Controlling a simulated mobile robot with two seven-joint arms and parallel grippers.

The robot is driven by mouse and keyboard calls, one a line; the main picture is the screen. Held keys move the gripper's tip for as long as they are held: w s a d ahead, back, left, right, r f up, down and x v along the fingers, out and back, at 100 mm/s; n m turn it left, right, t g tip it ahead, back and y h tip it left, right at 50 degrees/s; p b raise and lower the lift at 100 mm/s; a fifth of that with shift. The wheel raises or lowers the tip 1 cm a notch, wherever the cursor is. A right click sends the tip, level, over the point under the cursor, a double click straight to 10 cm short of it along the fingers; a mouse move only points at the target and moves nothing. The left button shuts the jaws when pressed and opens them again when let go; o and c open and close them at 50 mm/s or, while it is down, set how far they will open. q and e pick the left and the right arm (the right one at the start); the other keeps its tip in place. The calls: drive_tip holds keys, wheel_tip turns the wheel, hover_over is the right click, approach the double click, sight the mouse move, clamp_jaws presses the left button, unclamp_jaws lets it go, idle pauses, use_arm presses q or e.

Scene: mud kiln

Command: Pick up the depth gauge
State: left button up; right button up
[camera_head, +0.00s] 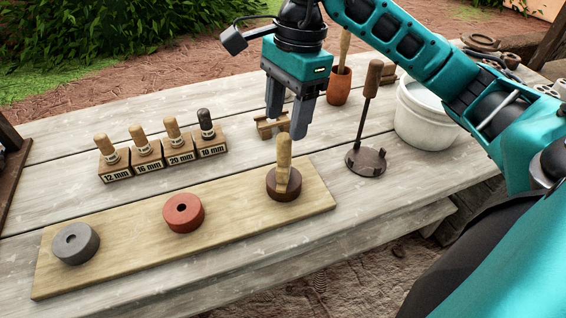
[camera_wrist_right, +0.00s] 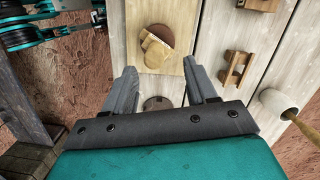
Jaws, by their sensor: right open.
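A light wooden-handled tool (camera_head: 284,165), which I take to be the depth gauge, stands upright on a dark brown disc (camera_head: 272,187) at the right end of a plank. The tool also shows in the right wrist view (camera_wrist_right: 152,48), beyond the fingertips. How its lower end sits in the disc is hard to tell. My right gripper (camera_head: 288,118) is open and empty, pointing down above and slightly behind the tool; its fingers also show in the right wrist view (camera_wrist_right: 160,70). The gripper appears apart from the tool. My left gripper is not in view.
The plank (camera_head: 120,235) also bears a red disc (camera_head: 183,212) and a grey disc (camera_head: 76,243). Labelled blocks with pegs (camera_head: 163,155) stand behind. A wooden bracket (camera_head: 265,127), handled stamp (camera_head: 366,160), pestle pot (camera_head: 339,88) and white bucket (camera_head: 420,120) are nearby.

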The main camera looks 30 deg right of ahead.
sight(284, 136)
drive_tip(key=f, duration=0.2)
drive_tip(key=a+f, duration=0.1)
drive_tip(key=f, duration=0.3)
drive_tip(key=shift+s+a+f, duration=0.15)
drive_tip(key=shift+s+a, duration=0.05)
drive_tip(key=shift+s, duration=0.15)
clamp_jaws()
